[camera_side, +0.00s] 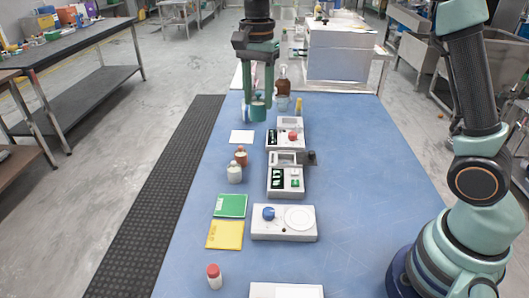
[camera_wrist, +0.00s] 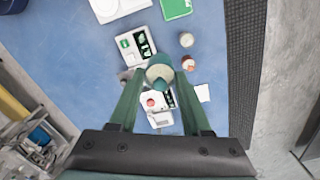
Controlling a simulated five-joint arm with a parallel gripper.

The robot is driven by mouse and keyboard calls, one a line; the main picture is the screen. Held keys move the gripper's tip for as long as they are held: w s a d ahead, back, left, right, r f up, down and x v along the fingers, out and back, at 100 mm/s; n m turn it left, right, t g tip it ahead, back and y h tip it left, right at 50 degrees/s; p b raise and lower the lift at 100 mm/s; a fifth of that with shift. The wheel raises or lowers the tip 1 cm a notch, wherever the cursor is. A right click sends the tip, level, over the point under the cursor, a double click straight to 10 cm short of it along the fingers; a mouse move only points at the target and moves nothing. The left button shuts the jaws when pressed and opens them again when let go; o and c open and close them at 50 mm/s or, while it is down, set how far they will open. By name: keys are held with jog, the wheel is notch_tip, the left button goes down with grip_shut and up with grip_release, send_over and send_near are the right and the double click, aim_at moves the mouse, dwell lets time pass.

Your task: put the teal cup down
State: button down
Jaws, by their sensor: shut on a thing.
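The teal cup (camera_side: 258,111) is at the far end of the blue table in the side view. My gripper (camera_side: 258,99) points down from above with its fingers around the cup, shut on it. In the wrist view the cup (camera_wrist: 160,74) shows its pale round top between the two green fingertips (camera_wrist: 160,80). I cannot tell whether the cup's bottom touches the table. A flat white square (camera_side: 242,137) lies on the table in front of the cup and a little left; it also shows in the wrist view (camera_wrist: 203,93).
A device with a red knob (camera_side: 285,138) stands right of the cup and nearer. A clear beaker (camera_side: 282,103), brown bottle (camera_side: 283,86) and yellow item (camera_side: 298,106) stand close on the right. Two jars (camera_side: 235,173) (camera_side: 241,156) stand nearer. The table's left strip is clear.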

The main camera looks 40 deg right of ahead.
jog(key=s+a+n, duration=0.1)
jog(key=s+a, duration=0.2)
jog(key=a, duration=0.5)
jog(key=s+a+n, duration=0.1)
jog(key=s+a, duration=0.3)
jog(key=a, duration=0.4)
send_over(225, 234)
notch_tip(225, 234, down, 20)
jog(key=shift+f, duration=0.25)
jog(key=shift+f, duration=0.15)
jog(key=shift+c, duration=1.8)
grip_release()
